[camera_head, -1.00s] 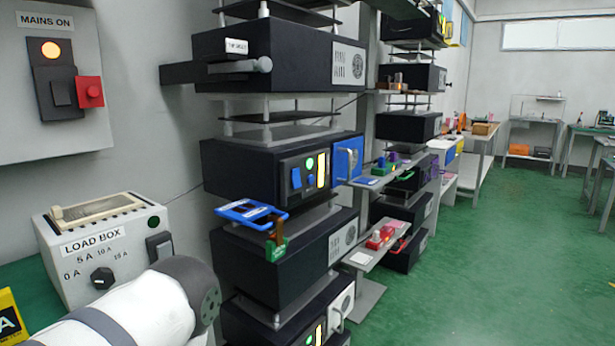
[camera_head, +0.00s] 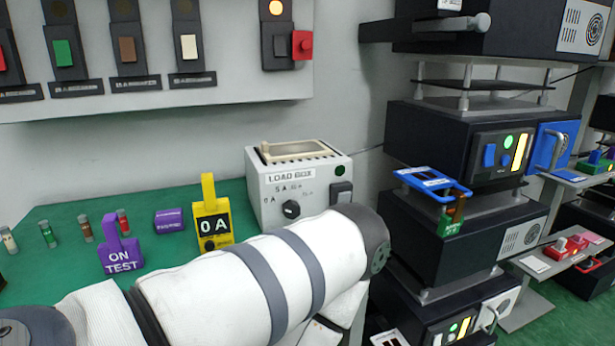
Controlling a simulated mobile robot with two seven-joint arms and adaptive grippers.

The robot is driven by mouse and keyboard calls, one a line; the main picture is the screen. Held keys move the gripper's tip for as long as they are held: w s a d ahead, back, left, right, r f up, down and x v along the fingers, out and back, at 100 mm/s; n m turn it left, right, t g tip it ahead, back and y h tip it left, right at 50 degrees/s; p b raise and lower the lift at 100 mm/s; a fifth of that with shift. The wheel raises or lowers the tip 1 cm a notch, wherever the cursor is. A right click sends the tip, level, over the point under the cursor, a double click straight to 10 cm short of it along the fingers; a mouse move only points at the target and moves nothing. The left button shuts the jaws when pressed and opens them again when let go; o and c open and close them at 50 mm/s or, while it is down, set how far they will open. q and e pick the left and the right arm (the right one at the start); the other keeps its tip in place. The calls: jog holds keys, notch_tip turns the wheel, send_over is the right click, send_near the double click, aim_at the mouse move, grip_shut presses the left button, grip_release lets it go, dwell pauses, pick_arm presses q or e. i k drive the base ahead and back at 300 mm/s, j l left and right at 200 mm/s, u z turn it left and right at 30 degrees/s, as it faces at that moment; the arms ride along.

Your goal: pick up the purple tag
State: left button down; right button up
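The purple tag (camera_head: 121,246), lettered "ON TEST", stands upright on the green bench top at the left, with a narrow tab on top. A smaller purple block (camera_head: 169,220) with a pale label lies behind it to the right. My white arm crosses the lower middle in front of the bench, its near part passing close below the tag in the picture. Neither of my grippers shows, so their state and distance from the tag are hidden.
A yellow "0 A" tag (camera_head: 212,218) and the load box (camera_head: 301,184) stand right of the purple tag. A switch panel (camera_head: 160,93) hangs above. Racked dark units (camera_head: 450,150) fill the right.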

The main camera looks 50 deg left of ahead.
aim_at(117, 256)
jog(key=u, duration=2.65)
jog(key=z, duration=2.8)
jog(key=u, duration=2.8)
jog(key=j+z, duration=0.1)
jog(key=j, duration=0.4)
